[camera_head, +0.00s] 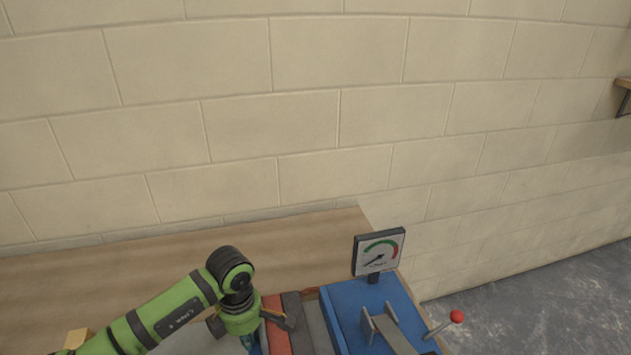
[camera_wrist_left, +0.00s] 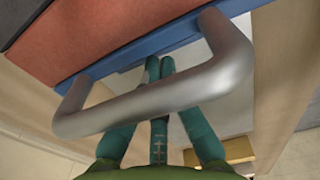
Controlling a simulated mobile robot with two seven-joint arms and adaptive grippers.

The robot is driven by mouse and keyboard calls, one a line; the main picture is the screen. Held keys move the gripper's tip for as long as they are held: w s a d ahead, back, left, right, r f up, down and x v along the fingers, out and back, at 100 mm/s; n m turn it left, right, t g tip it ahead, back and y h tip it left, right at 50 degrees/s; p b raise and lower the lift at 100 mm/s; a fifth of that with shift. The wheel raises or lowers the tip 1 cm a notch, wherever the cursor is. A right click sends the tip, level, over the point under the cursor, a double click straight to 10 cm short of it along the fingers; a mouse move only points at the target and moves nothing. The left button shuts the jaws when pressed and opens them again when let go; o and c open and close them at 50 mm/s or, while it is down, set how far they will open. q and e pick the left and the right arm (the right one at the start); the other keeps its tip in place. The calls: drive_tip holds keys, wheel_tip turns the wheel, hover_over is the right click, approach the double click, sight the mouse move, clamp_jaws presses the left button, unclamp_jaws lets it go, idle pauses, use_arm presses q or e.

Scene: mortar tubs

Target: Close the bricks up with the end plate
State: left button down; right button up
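The end plate is blue and shows edge-on in the left wrist view (camera_wrist_left: 105,68), against a red brick (camera_wrist_left: 100,35). A silver bar handle (camera_wrist_left: 150,112) stands out from the plate. In the head view a red brick (camera_head: 276,332), a dark brick (camera_head: 297,328) and a grey one (camera_head: 318,330) stand in a row. My left gripper (camera_head: 250,342) points down at the left end of this row. Its teal fingers (camera_wrist_left: 160,67) converge at the tips, behind the handle in the wrist view. The handle does not appear between them. My right gripper is not in view.
A blue press part (camera_head: 352,303) with a dial gauge (camera_head: 379,252) and a red-knobbed lever (camera_head: 456,317) stands right of the bricks. A yellow block (camera_head: 78,338) lies at the lower left. The wooden table (camera_head: 130,275) is clear behind, up to the wall.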

sight(270, 334)
use_arm(q)
drive_tip(key=shift+w+d+b, duration=0.2)
drive_tip(key=shift+d+b, duration=0.15)
drive_tip(key=shift+d, duration=0.45)
drive_tip(key=shift+w+d+b, duration=0.15)
drive_tip(key=shift+d+b, duration=0.25)
drive_tip(key=shift+d, duration=0.4)
drive_tip(key=shift+w+d+b, duration=0.2)
drive_tip(key=shift+d+b, duration=0.15)
drive_tip(key=shift+d, duration=0.45)
drive_tip(key=r+p, duration=0.1)
drive_tip(key=r, duration=0.1)
drive_tip(key=a+r+p, duration=0.1)
drive_tip(key=r+p, duration=0.1)
drive_tip(key=r, duration=0.1)
drive_tip(key=shift+s+a, duration=0.1)
drive_tip(key=shift+a, duration=0.1)
drive_tip(key=r+p, duration=0.1)
drive_tip(key=r, duration=0.1)
drive_tip(key=a+r+p, duration=0.1)
drive_tip(key=r+p, duration=0.1)
drive_tip(key=r, duration=0.1)
drive_tip(key=shift+s+a, duration=0.15)
drive_tip(key=shift+s, duration=0.05)
